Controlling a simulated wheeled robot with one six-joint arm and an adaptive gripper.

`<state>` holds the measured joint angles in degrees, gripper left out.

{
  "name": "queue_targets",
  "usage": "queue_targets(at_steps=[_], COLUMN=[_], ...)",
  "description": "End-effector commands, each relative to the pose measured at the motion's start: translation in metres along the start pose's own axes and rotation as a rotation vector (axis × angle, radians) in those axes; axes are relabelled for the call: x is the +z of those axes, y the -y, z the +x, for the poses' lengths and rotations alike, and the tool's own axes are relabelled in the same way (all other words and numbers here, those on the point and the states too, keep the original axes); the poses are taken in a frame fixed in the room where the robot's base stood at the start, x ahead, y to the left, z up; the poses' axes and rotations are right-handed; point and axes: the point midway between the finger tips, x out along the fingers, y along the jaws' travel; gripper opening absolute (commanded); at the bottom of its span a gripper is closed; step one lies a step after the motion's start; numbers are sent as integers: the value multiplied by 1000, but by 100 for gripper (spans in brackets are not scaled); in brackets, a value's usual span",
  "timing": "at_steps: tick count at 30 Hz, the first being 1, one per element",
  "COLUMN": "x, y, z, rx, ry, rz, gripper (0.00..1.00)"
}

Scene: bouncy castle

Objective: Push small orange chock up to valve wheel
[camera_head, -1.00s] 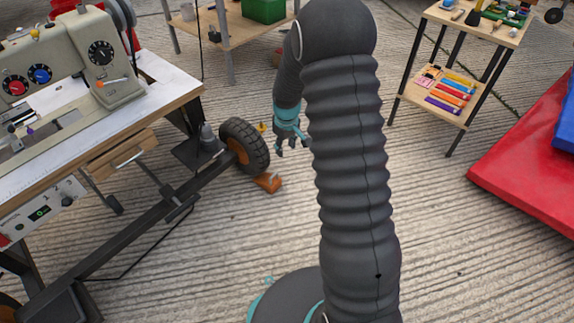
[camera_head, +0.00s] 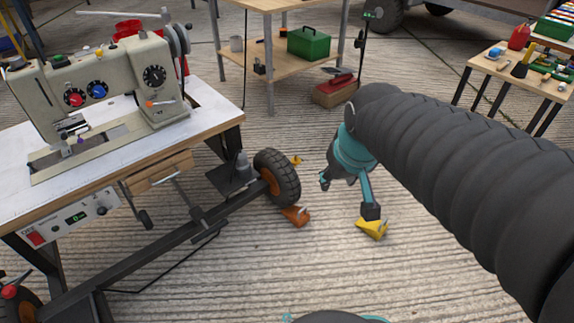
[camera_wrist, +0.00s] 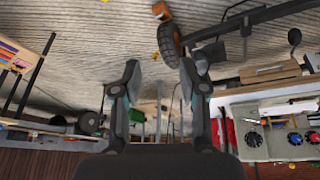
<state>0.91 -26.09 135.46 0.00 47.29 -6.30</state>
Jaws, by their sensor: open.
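A small orange chock (camera_head: 297,216) lies on the floor at the foot of a black tyre with an orange hub (camera_head: 277,178), on the sewing-machine cart. I cannot tell whether they touch; no valve can be made out. The wrist view shows the chock (camera_wrist: 161,11) and tyre (camera_wrist: 168,42) at the top. A yellow chock (camera_head: 373,229) lies to the right, partly behind one fingertip. My gripper (camera_head: 348,197) is open, fingers spread, right of the tyre and orange chock. In the wrist view the space between its fingers (camera_wrist: 159,76) is empty.
The sewing-machine table (camera_head: 115,135) and its low frame fill the left. A small yellow object (camera_head: 296,160) lies behind the tyre. A workbench (camera_head: 262,65) and red-topped box (camera_head: 334,91) stand behind; a tool table (camera_head: 515,72) is back right. The floor in front is bare.

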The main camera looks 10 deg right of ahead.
Motion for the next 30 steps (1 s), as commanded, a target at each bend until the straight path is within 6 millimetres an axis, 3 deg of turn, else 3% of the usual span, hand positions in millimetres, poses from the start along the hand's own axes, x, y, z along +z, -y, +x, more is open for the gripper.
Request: queue_targets(at_steps=[6,12,30], x=[46,67,70], y=[8,11,12], z=[-31,-40,-40], rx=[0,-2,-2], ry=[-60,-82,-85], rz=[61,91,96], gripper=[42,42,42])
